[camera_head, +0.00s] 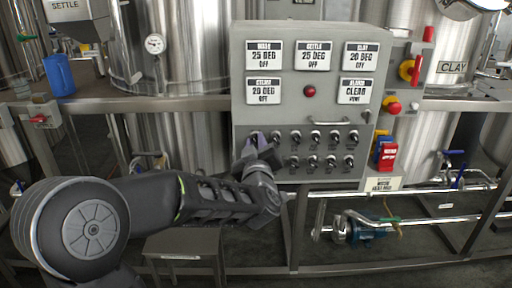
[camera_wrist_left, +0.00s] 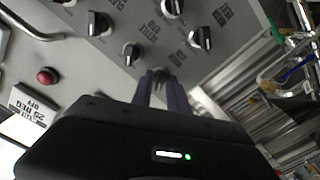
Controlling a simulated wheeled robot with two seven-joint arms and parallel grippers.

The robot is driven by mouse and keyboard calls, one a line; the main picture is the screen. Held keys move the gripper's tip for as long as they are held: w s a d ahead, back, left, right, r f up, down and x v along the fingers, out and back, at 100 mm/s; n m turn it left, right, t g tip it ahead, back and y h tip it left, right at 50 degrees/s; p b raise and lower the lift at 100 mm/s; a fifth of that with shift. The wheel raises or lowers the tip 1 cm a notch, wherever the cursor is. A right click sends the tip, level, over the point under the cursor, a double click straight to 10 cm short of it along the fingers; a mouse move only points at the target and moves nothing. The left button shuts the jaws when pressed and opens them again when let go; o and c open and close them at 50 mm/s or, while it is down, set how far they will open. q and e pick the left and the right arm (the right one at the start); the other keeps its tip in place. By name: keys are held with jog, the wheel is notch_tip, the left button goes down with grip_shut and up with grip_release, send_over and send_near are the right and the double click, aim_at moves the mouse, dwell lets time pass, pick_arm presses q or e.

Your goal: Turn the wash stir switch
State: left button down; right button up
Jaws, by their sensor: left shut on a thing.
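A grey control panel (camera_head: 308,118) carries two rows of small black switches with silver bases, such as one in the upper row (camera_head: 315,136). My left gripper (camera_head: 256,142) is at the left end of the upper row, its fingers against the panel. In the left wrist view its two purple-grey fingers (camera_wrist_left: 161,84) are close together on a switch, which they mostly hide. The print by the switches is too small or blurred to read surely, so I cannot tell which is the wash stir switch. My right gripper is not in view.
Neighbouring switches (camera_wrist_left: 131,54) sit close to my left fingers. Above them are display plates and a red lamp (camera_head: 309,91). Steel tanks (camera_head: 170,50) stand behind. A blue jug (camera_head: 59,75) is at the left, and pipes (camera_head: 400,191) run low at the right.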

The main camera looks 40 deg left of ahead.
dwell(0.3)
pick_arm(q)
jog(key=c, duration=1.5)
grip_release()
jog(key=v, duration=0.8)
jog(key=shift+w, duration=0.1)
